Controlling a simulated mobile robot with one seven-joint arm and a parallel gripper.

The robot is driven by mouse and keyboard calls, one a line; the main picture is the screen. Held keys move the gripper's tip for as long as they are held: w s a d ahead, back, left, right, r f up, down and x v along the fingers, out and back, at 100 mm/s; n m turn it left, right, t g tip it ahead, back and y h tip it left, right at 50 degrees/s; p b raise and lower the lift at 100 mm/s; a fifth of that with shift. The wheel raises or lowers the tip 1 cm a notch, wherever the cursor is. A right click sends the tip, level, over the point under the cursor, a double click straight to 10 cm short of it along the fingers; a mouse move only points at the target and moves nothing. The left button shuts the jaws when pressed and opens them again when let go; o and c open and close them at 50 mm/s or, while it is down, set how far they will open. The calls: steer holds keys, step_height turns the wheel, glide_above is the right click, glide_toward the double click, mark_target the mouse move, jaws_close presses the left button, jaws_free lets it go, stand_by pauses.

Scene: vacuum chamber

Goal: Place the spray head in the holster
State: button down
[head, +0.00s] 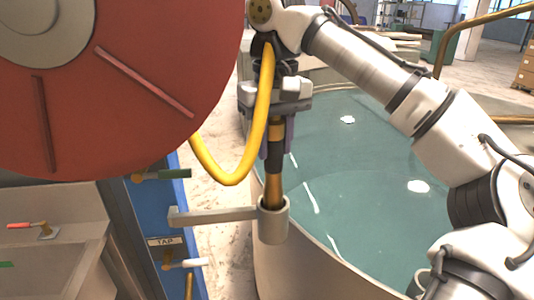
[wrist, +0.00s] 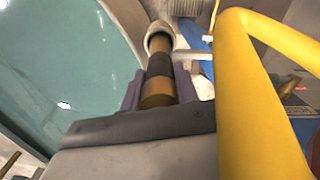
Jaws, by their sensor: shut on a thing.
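The spray head (head: 273,187) is a slim brass and black nozzle, pointing down and close to upright in the head view. It also shows in the wrist view (wrist: 159,66). My gripper (head: 276,148) is shut on its upper part, with a purplish finger on each side. The holster (head: 273,222) is a grey round cup on a flat arm, directly below my gripper. The spray head's lower end is at the holster's mouth and appears to be inside it; how deep is hidden. The holster's rim also shows in the wrist view (wrist: 160,27).
A yellow hose (head: 229,181) loops from my gripper toward the large red reel (head: 120,90) at left. A blue panel (head: 176,220) with tap handles stands left of the holster. A round tank of greenish water (head: 350,200) lies behind and right.

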mark_target(274, 160)
steer(key=f, duration=0.2)
steer(key=shift+s+a+f+b, duration=0.15)
steer(key=shift+s+f+b, duration=0.1)
steer(key=shift+f+b, duration=0.15)
steer(key=shift+w, duration=0.25)
steer(key=shift+s+f, duration=0.1)
steer(key=shift+f, duration=0.05)
steer(key=shift+f, duration=0.4)
steer(key=c, duration=1.1)
jaws_free()
steer(key=shift+o, duration=0.2)
steer(key=shift+r, duration=0.1)
steer(key=shift+r, duration=4.3)
